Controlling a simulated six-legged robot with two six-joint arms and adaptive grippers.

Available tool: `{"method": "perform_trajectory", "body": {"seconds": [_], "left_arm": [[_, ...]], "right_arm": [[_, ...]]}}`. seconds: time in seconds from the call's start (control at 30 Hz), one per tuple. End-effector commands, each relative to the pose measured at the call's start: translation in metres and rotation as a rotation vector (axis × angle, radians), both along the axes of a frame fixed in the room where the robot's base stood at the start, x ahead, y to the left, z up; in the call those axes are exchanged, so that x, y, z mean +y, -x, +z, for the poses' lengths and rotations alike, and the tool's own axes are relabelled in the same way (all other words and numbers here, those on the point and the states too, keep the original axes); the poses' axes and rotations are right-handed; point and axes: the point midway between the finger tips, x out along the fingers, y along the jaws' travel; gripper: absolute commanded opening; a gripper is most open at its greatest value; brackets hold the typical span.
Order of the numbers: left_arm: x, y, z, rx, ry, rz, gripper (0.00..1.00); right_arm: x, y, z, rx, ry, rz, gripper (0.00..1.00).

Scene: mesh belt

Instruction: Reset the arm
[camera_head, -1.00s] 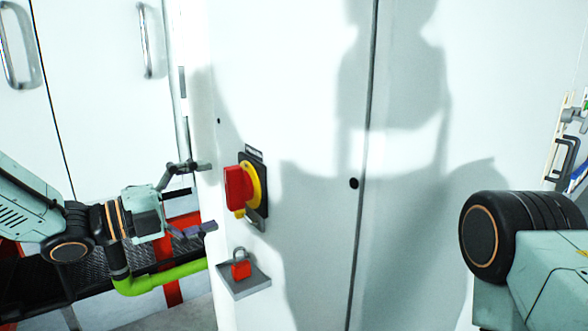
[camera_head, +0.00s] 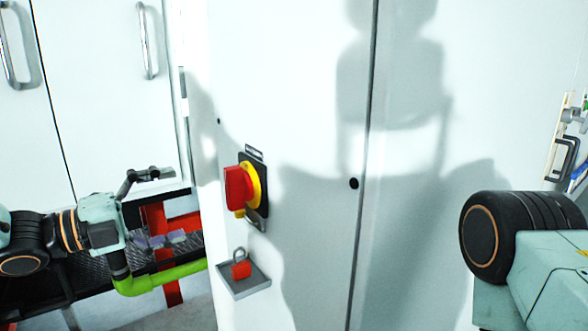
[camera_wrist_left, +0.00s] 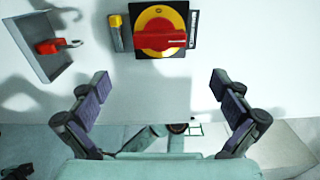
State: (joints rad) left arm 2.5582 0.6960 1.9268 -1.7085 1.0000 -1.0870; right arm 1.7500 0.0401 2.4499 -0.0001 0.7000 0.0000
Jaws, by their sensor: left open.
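My left gripper (camera_head: 162,207) is at the left in the head view, left of the white cabinet's edge. It is open and empty, with its two fingers wide apart in the left wrist view (camera_wrist_left: 160,87). It is clear of the red rotary switch (camera_head: 238,189) on its yellow plate, which is fixed to the cabinet front. The switch also shows at the top of the left wrist view (camera_wrist_left: 160,40). A red padlock (camera_head: 241,268) rests in a small grey tray (camera_head: 236,291) below the switch; it also shows in the left wrist view (camera_wrist_left: 50,46). My right gripper is out of view.
The white cabinet (camera_head: 300,100) fills the middle. Behind my left gripper are a black mesh belt (camera_head: 60,283), a red post (camera_head: 172,292) and a green bar (camera_head: 165,279). White doors with metal handles (camera_head: 148,40) stand at the left.

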Motion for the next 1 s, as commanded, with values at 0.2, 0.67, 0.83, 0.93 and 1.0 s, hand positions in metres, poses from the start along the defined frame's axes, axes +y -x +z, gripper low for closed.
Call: {"method": "perform_trajectory", "body": {"seconds": [0.2,0.67,0.83,0.93,1.0], "left_arm": [[-0.016,-0.010,-0.001,0.001,-0.004,-0.003,1.00],[-0.056,-0.037,-0.001,-0.001,-0.004,-0.002,1.00],[-0.074,-0.048,-0.001,-0.001,-0.003,-0.003,1.00],[-0.085,-0.056,-0.001,0.000,-0.005,-0.002,1.00],[-0.093,-0.060,-0.001,-0.001,-0.004,-0.003,1.00]], "right_arm": [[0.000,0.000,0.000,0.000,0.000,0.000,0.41],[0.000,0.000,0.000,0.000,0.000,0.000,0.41],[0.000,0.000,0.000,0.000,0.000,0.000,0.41],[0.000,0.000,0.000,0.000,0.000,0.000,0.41],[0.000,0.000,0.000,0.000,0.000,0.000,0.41]]}}
